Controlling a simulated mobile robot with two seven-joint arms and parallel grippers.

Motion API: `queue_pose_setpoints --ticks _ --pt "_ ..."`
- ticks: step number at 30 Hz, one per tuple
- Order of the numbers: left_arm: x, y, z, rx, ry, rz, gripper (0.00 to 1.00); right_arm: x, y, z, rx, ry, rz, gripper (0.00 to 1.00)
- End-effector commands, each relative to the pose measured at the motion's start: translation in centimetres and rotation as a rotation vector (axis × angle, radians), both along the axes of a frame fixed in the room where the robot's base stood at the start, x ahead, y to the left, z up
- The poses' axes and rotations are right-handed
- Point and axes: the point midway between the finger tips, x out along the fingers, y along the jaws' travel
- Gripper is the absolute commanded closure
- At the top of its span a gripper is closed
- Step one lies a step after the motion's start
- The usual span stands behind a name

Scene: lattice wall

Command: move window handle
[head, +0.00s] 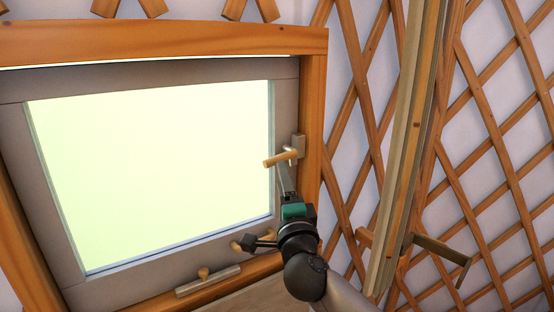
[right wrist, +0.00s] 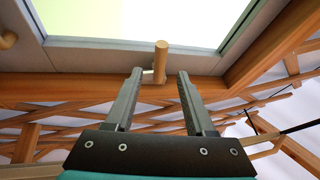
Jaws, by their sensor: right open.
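The window handle (head: 281,158) is a short wooden lever on a metal plate at the right side of the window's grey frame (head: 150,75). It points left and slightly down in the head view. My right gripper (head: 285,180) is just below the handle, open and empty. In the right wrist view, the handle (right wrist: 160,62) shows end-on between the tips of the two open fingers (right wrist: 157,75). I cannot tell how far it reaches in between them. My left gripper is not in view.
A second wooden-knobbed fitting (head: 208,282) sits on the lower window frame. An orange wooden surround (head: 312,130) borders the window. Lattice wall (head: 490,110) and an upright wooden post (head: 408,150) stand to the right. A bracket-like bar (head: 440,248) juts out at the lower right.

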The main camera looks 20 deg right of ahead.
Motion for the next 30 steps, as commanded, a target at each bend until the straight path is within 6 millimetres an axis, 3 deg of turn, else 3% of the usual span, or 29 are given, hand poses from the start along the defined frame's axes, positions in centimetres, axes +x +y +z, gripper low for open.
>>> queue_pose_setpoints --ticks 6,13,28,30 --pt "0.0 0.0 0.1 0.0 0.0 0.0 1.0 3.6 -1.0 1.0 0.0 -0.002 -0.002 0.45" --pt "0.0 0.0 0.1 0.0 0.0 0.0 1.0 6.2 -1.7 1.5 0.0 -0.001 -0.001 0.45" --pt "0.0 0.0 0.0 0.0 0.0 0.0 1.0 7.3 -2.0 1.8 0.0 0.0 0.001 0.45" --pt "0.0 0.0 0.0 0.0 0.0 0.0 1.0 7.2 -2.0 1.8 0.0 0.0 0.0 0.53"
